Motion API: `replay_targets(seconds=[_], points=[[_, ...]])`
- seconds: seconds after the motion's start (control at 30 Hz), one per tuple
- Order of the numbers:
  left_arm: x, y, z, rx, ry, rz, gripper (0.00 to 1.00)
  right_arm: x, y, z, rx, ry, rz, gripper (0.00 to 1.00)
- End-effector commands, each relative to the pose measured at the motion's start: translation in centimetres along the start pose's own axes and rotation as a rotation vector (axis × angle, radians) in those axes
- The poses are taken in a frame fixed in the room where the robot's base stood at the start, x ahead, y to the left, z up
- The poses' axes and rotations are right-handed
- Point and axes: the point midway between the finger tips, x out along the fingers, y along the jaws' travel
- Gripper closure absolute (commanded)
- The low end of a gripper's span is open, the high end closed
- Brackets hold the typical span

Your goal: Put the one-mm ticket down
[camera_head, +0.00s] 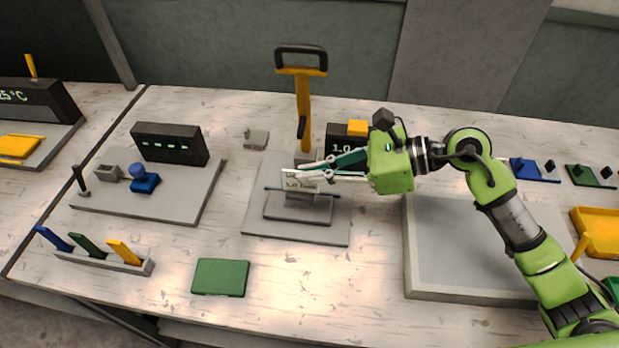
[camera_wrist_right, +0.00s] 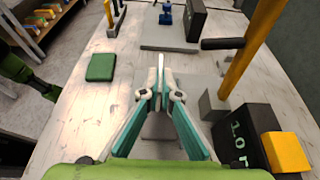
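The one-mm ticket (camera_head: 300,183), a small pale card with dark print reading about 1.0, is at the tips of my right gripper (camera_head: 308,174). In the right wrist view the gripper's teal and white fingers (camera_wrist_right: 161,88) are closed together, with the ticket's thin pale edge (camera_wrist_right: 161,62) standing between them. The ticket is in front of the press (camera_head: 303,112), over its grey stepped base (camera_head: 265,227); whether it touches the base is hard to tell.
A black display (camera_head: 340,149) reading 1.0, with a yellow block (camera_head: 358,128) on top, stands behind the gripper. A green pad (camera_head: 220,277) lies at front left. A rack (camera_head: 105,262) holds coloured tabs. A grey tray (camera_head: 470,245) is at right. The front middle table is clear.

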Motion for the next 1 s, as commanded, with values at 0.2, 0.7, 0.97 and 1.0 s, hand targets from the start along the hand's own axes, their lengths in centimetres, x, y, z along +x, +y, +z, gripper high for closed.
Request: replay_targets(seconds=[0.2,0.7,0.97,1.0], points=[[-0.8,0.0,0.3,0.0,-0.005,0.0,0.35,1.5,-0.7,-1.3,0.007,0.0,0.002,1.0],[-1.4,0.0,0.4,-0.001,-0.008,0.0,0.35,2.5,-0.8,-3.9,-0.001,0.0,-0.001,1.0],[-1.1,0.0,0.4,-0.001,-0.008,0.0,0.35,2.5,-0.7,-4.1,-0.001,0.0,0.0,0.79],[-1.1,0.0,0.4,-0.001,-0.008,0.0,0.35,2.5,-0.7,-4.1,0.0,0.0,0.0,0.79]])
